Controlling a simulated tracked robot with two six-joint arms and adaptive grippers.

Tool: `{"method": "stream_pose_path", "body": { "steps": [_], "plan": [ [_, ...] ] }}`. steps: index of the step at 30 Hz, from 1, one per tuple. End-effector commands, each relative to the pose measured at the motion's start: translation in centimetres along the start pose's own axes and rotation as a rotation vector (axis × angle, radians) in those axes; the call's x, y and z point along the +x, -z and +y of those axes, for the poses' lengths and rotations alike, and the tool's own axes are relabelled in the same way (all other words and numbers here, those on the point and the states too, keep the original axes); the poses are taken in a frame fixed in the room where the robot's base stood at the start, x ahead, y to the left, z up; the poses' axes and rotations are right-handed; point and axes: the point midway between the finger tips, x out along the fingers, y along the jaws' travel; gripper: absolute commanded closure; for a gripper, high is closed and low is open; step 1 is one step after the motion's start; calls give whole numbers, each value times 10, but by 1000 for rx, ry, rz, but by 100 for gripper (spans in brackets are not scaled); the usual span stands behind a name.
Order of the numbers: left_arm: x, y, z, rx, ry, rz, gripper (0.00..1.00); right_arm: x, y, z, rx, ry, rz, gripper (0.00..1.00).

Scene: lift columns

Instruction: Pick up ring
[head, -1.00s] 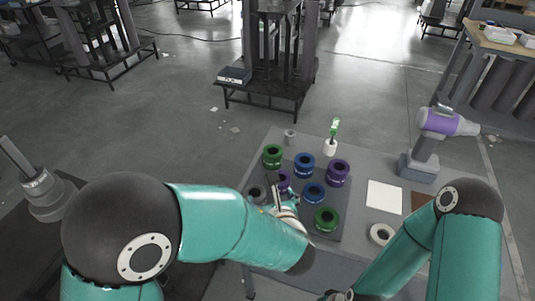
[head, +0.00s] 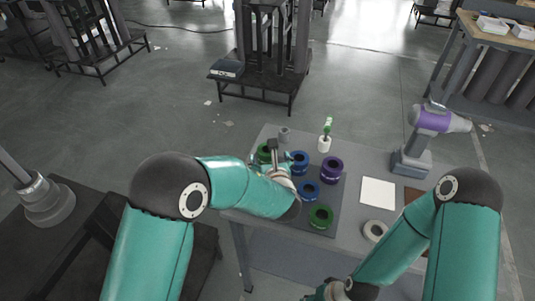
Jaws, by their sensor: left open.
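Several coloured rings lie on a dark mat (head: 327,225) on the grey table. A green ring (head: 264,153) is at the back left, with a blue ring (head: 299,162) and a purple ring (head: 332,168) to its right. A second blue ring (head: 308,190) and a green ring (head: 320,216) are nearer the front. A white ring (head: 375,231) lies to the right of the mat. My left gripper (head: 277,158) is open, between the back green ring and the back blue ring; its arm hides the mat's left part. My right gripper (head: 330,291) is low at the bottom edge, mostly cut off.
A purple and grey drill (head: 430,125) stands at the table's right. A white square (head: 378,192) lies near it. A small green-topped item (head: 325,136) and a small grey cylinder (head: 284,134) stand at the back edge.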

Motion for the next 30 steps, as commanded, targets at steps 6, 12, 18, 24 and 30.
{"method": "stream_pose_path", "body": {
  "steps": [6, 12, 18, 24, 30],
  "plan": [
    [30, 0, 0, -1, -5, 3, 11, -17, 0, -6, 0, 0, 0, 60],
    [47, 1, 0, -2, -3, 1, 11, -20, 0, -7, 0, 0, 0, 60],
    [47, 1, 0, -1, -2, 1, 11, -19, 0, -7, 0, 0, 0, 60],
    [47, 1, 0, -1, -2, 1, 43, -19, 0, -7, 0, 0, 0, 60],
    [47, 1, 0, -1, -2, 1, 76, -19, 0, -7, 0, 0, 0, 60]
  ]
}}
